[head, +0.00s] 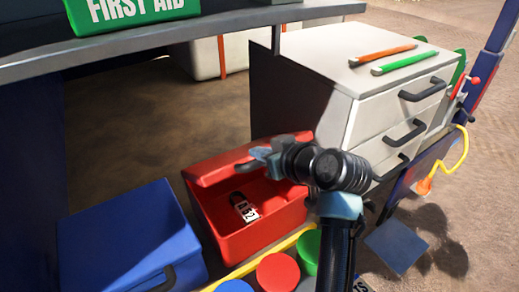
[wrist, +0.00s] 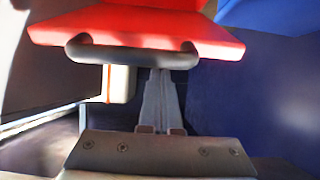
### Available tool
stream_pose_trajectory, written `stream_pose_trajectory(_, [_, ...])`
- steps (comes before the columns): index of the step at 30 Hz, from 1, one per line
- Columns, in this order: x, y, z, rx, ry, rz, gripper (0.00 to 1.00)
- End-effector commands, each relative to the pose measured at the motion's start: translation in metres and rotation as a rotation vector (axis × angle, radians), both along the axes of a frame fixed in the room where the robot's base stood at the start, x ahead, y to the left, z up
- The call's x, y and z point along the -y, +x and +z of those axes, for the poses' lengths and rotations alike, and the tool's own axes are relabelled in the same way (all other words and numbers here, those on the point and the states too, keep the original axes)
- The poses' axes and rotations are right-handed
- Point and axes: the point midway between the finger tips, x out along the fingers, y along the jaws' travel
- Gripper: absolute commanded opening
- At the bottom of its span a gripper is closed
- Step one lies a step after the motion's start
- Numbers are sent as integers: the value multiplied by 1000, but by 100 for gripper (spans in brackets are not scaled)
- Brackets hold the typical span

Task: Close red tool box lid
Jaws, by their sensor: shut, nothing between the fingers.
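A blue box (head: 125,235) stands left of the red one. A white drawer cabinet (head: 300,75) with two pencils on top stands behind and right. A grey tabletop (head: 230,38) with a green first aid box (head: 130,12) is above. Coloured round pieces (head: 277,272) lie in front.

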Motion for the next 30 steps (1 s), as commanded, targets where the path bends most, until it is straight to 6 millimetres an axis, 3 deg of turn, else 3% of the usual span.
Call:
stream_pose_trajectory(11, [6,-8,-20,40,30,-1,0])
stream_pose_trajectory(30, [30,-40,-103,252,183,-2,0])
